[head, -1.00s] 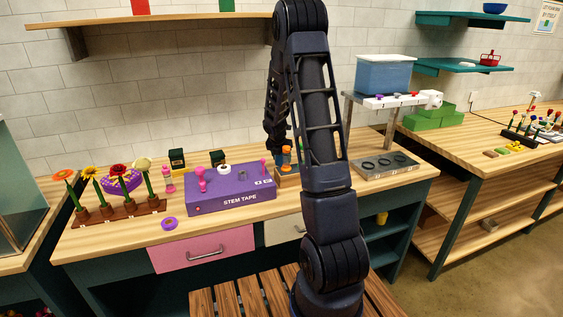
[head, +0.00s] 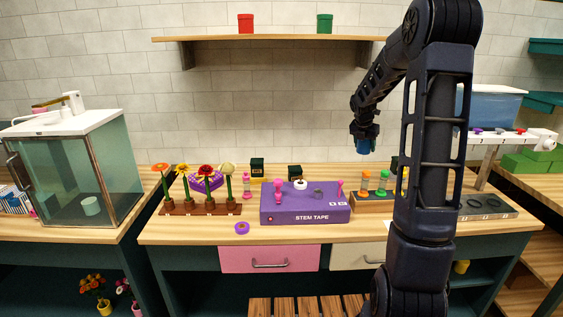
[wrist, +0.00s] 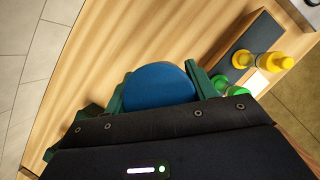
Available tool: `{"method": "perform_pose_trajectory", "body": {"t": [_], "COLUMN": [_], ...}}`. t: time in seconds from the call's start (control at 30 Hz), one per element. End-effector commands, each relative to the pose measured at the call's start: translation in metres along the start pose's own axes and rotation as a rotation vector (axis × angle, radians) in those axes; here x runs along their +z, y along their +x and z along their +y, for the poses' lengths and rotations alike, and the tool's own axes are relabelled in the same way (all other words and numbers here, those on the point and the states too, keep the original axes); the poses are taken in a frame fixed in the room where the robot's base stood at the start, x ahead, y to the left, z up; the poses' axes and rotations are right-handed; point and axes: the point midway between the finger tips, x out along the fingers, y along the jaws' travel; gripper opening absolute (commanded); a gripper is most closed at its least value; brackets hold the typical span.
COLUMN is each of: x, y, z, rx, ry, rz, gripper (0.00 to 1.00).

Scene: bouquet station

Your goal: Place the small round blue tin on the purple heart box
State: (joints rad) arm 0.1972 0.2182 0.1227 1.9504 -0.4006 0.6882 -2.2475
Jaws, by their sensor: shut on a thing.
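My gripper (head: 365,137) is raised above the bench, to the right of the middle in the head view. It is shut on the small round blue tin (head: 363,147), which hangs below the fingers. In the wrist view the blue tin (wrist: 158,86) sits between the green fingers. The purple heart box (head: 207,182) is on the bench at the left, behind a row of potted flowers that partly hides it. My gripper is well to its right and higher, apart from it.
A flower rack (head: 200,208) stands before the heart box. A purple stem tape box (head: 305,203) with pink pieces and rolls is mid-bench. A holder with orange and green pieces (head: 374,194) stands right of it. A wall shelf (head: 270,39) hangs above.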

Motion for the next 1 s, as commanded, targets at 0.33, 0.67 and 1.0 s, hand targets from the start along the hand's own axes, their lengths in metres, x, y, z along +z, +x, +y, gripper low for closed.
{"method": "perform_pose_trajectory", "body": {"t": [0.33,0.67,1.0], "x": [-0.001,-0.027,-0.085], "y": [-0.009,-0.037,-0.075], "z": [0.061,0.201,0.333], "rx": [0.024,0.078,0.133], "ry": [-0.064,-0.204,-0.337], "rz": [-0.003,-0.008,-0.011], "gripper": [0.31,0.31,0.31]}}
